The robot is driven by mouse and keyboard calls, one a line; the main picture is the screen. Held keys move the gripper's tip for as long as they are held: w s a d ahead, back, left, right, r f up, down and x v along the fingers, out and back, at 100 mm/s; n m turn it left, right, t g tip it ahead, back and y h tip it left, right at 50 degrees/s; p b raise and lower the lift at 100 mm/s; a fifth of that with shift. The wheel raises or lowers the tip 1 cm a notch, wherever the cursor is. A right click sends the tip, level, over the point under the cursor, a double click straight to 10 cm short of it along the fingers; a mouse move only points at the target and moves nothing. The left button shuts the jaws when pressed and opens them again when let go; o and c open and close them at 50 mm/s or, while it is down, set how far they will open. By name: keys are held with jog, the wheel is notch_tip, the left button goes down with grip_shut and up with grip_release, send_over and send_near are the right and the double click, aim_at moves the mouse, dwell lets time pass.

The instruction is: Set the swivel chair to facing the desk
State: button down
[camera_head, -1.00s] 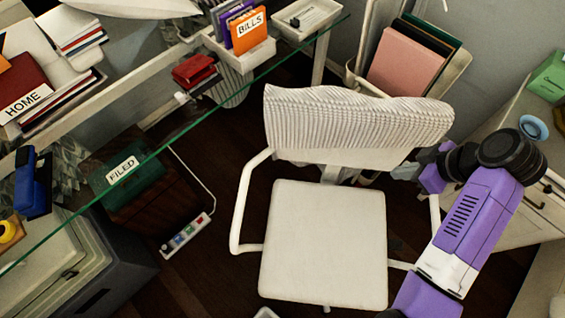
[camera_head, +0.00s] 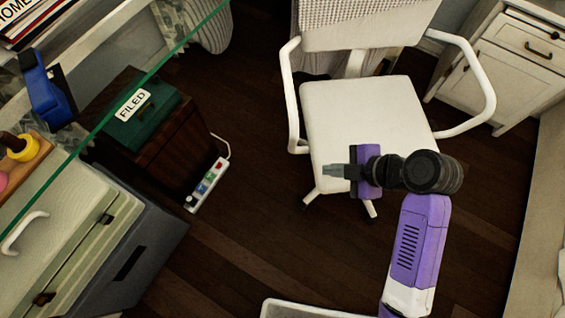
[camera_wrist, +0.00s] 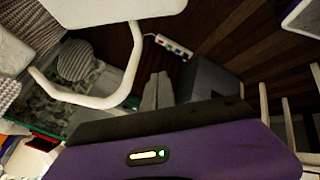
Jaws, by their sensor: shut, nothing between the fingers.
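The white swivel chair (camera_head: 365,115) stands on the dark floor, its ribbed backrest (camera_head: 355,22) at the top of the head view and its seat front toward me. The glass desk (camera_head: 168,42) has its green edge running diagonally at the left, so the chair does not face it. My gripper (camera_head: 332,171) is shut and empty, pointing left over the seat's front edge in the head view; contact cannot be told. In the wrist view, the shut fingers (camera_wrist: 158,92) appear beside a looped white armrest (camera_wrist: 100,101), with the seat (camera_wrist: 115,8) above.
A brown box with a green "FILED" folder (camera_head: 150,120) and a power strip (camera_head: 207,185) lie left of the chair. A grey drawer unit (camera_head: 140,250) is lower left. A white cabinet (camera_head: 505,70) stands right. Bare floor (camera_head: 255,235) lies between.

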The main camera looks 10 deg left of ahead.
jog(key=w+a+f+b, duration=0.3)
jog(key=w+a+f, duration=0.3)
jog(key=a+f, duration=0.1)
jog(key=shift+a+f, duration=0.15)
jog(key=shift+a, duration=0.25)
jog(key=shift+w, duration=0.1)
dwell(0.4)
